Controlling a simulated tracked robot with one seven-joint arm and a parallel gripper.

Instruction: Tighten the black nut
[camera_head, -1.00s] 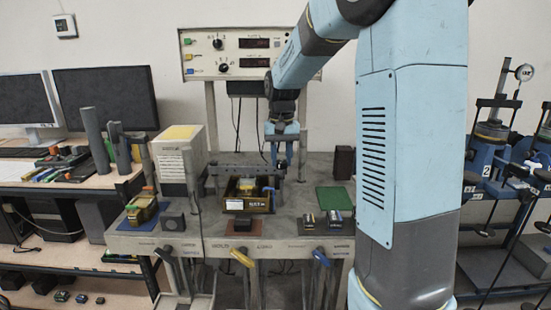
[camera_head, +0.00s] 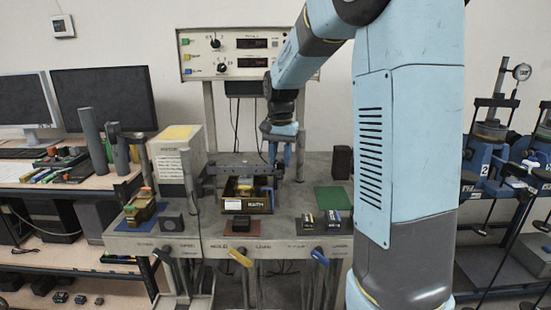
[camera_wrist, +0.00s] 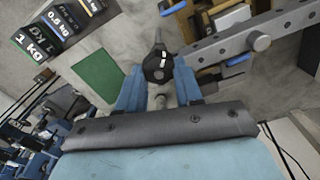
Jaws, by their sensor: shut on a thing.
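The black nut (camera_wrist: 158,66), with a white mark on its face, sits between the two blue fingers of my gripper (camera_wrist: 158,84) in the wrist view. A short grey stud shows just past the nut. My gripper is shut on the nut. In the head view my gripper (camera_head: 280,155) points down at the back of the bench, just right of the brown-framed box. The nut cannot be made out there.
A grey bar with holes (camera_wrist: 235,35) runs close beside the nut. The brown-framed box (camera_head: 236,206) stands left of my gripper. A green mat (camera_head: 332,199) and dark weights (camera_wrist: 50,28) lie to the right on the bench. A dark block (camera_head: 342,163) stands behind the mat.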

